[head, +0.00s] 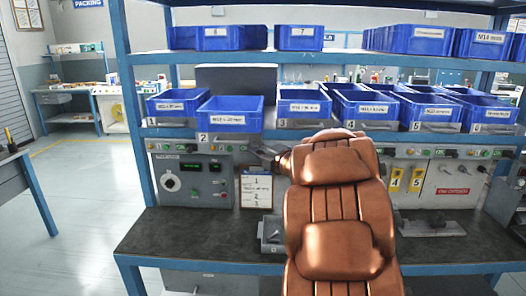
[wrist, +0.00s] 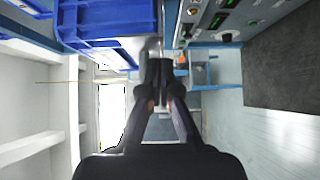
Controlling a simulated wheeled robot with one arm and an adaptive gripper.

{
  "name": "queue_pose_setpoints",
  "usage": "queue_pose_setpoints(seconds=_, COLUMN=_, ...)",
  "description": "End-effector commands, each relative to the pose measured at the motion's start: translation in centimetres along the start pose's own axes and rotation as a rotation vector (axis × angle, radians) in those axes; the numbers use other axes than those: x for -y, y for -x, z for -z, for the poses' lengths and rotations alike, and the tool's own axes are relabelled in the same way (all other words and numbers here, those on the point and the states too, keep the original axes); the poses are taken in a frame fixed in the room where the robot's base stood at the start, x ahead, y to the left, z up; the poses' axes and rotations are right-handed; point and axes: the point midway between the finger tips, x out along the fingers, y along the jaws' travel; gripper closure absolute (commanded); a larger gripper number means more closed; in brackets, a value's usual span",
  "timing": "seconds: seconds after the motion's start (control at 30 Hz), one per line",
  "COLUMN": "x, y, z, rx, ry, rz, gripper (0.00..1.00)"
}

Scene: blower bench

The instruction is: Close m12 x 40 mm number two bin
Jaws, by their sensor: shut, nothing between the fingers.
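The number two bin (head: 230,104) is a blue open bin with a white label, in the middle row of the rack. A "2" shows on the plate below it. It sticks out further toward me than its neighbours. The label's small print is too blurred to read surely. My gripper (head: 264,153) is below and right of this bin in the head view, in front of the panel. In the wrist view my gripper (wrist: 160,98) is shut and empty, with a blue bin (wrist: 112,22) just to the upper left of its fingers. I cannot tell whether they touch.
Blue bin one (head: 178,105) and blue bin three (head: 303,107) flank it. More blue bins stand on the top shelf (head: 340,54). A control panel (head: 190,183) is below. My arm hides part of the dark bench top (head: 170,237), where a small grey tray (head: 270,232) stands.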

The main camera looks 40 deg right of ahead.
Motion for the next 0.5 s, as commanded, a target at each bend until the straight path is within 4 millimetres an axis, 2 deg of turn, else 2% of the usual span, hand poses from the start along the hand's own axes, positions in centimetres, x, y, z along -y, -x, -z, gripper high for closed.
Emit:
queue_pose_setpoints(seconds=0.2, x=-0.10, y=-1.33, z=0.03, rx=-0.001, ry=-0.001, rz=-0.002, gripper=1.00)
queue_pose_setpoints(seconds=0.5, x=-0.01, y=-1.44, z=-0.03, rx=0.001, ry=-0.001, rz=-0.001, gripper=1.00)
